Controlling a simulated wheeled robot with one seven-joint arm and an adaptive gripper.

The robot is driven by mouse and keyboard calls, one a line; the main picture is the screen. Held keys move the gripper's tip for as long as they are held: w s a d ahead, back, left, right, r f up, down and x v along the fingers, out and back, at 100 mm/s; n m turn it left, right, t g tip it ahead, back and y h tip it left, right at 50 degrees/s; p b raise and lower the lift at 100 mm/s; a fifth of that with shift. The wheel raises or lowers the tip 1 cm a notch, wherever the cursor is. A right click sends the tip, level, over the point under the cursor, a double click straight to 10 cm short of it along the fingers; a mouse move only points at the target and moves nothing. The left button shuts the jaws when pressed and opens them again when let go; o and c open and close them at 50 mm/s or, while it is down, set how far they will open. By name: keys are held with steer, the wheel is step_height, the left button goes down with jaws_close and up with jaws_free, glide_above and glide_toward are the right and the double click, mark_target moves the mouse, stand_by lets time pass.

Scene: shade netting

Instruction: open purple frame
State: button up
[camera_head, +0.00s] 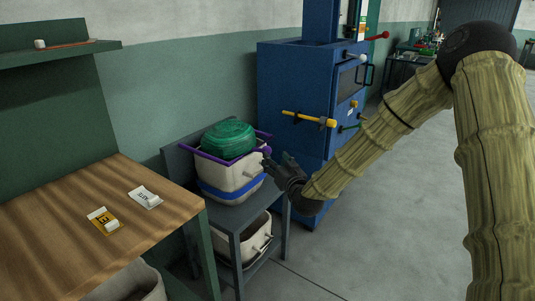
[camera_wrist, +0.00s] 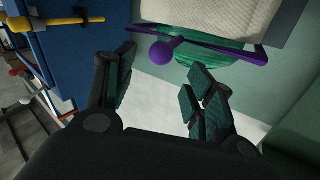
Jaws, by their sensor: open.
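The purple frame (camera_head: 203,156) lies around the top of a cream bin (camera_head: 232,175) with a blue band. A round green bundle (camera_head: 228,139), looking like netting, sits within the frame. My gripper (camera_head: 276,166) is just right of the bin. In the wrist view the frame (camera_wrist: 229,59) crosses the upper right, and its purple ball-ended knob (camera_wrist: 163,52) points toward my open fingers (camera_wrist: 160,72). The knob appears between the fingertips or just beyond them; contact cannot be told. The frame's far side is partly hidden by the green bundle.
The bin stands on a grey rack (camera_head: 242,213), with another cream bin (camera_head: 257,241) below. A blue machine (camera_head: 305,95) with a yellow handle (camera_head: 308,118) stands close behind my gripper. A wooden table (camera_head: 75,225) is at left. Floor at right is clear.

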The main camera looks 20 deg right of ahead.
mark_target(267, 150)
steer(key=w, duration=0.8)
steer(key=shift+w+a+f+b, duration=0.15)
steer(key=shift+w+a+b, duration=0.1)
steer(key=shift+a+b, duration=0.15)
steer(key=shift+d, duration=0.1)
jaws_close()
